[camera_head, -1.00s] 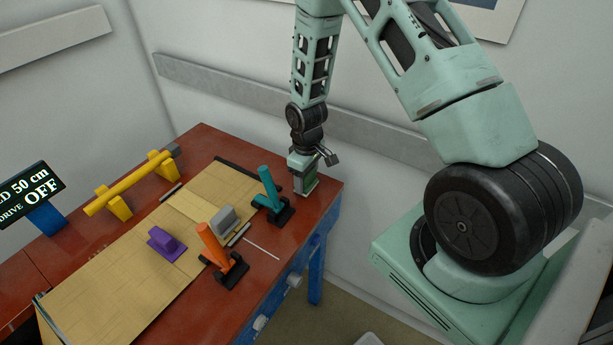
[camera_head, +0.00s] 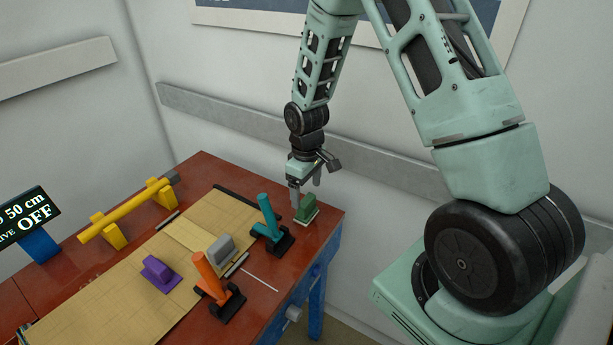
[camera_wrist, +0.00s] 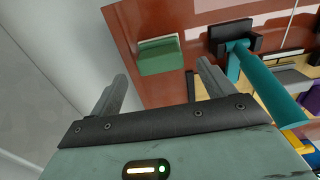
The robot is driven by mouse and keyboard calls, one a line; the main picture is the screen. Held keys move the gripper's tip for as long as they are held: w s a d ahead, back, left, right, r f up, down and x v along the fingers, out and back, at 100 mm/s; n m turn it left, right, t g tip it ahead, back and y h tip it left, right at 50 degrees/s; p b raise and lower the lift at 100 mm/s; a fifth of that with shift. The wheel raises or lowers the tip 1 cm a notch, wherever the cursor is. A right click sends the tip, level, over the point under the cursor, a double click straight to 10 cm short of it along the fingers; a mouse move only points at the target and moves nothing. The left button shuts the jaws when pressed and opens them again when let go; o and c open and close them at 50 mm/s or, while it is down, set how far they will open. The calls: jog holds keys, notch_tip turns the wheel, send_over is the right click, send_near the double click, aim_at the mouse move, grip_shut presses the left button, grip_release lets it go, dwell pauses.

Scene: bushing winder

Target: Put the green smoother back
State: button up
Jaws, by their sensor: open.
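The green smoother (camera_head: 306,209) stands on a pale base at the far right corner of the red-brown table, right of the teal handle. It also shows in the wrist view (camera_wrist: 161,58), beyond the fingertips and between their lines. My gripper (camera_head: 306,189) is open and empty just above the smoother, apart from it. Its two fingers also show in the wrist view (camera_wrist: 163,75), spread wide with nothing between them.
A teal handle (camera_head: 267,219) and an orange handle (camera_head: 207,274) stand on black bases near the front edge. A grey block (camera_head: 220,249) and a purple smoother (camera_head: 160,272) sit on the tan sheet (camera_head: 110,300). A yellow roller (camera_head: 128,215) lies at the back.

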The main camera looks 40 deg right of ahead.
aim_at(306, 200)
notch_tip(306, 200, up, 5)
jog(key=shift+a+r+b, duration=0.1)
jog(key=shift+r+b, duration=0.1)
jog(key=shift+b, duration=0.25)
jog(key=s+a+r+n, duration=0.1)
jog(key=s+a+r, duration=0.15)
jog(key=a, duration=0.25)
jog(key=s+a+r, duration=0.1)
jog(key=a+r, duration=0.2)
jog(key=a, duration=0.3)
jog(key=s+a+r+n, duration=0.1)
jog(key=s+a+r, duration=0.2)
jog(key=s+a, duration=0.3)
jog(key=s+a+r+n, duration=0.1)
jog(key=s+a+r, duration=0.2)
jog(key=s+a, duration=0.4)
jog(key=s, duration=0.7)
jog(key=shift+s+a+r+n+y, duration=0.2)
jog(key=shift+s+n+y, duration=0.1)
jog(key=shift+s+n, duration=0.1)
jog(key=shift+f, duration=0.15)
notch_tip(306, 200, down, 2)
jog(key=shift+f+b, duration=0.1)
jog(key=shift+b, duration=1.1)
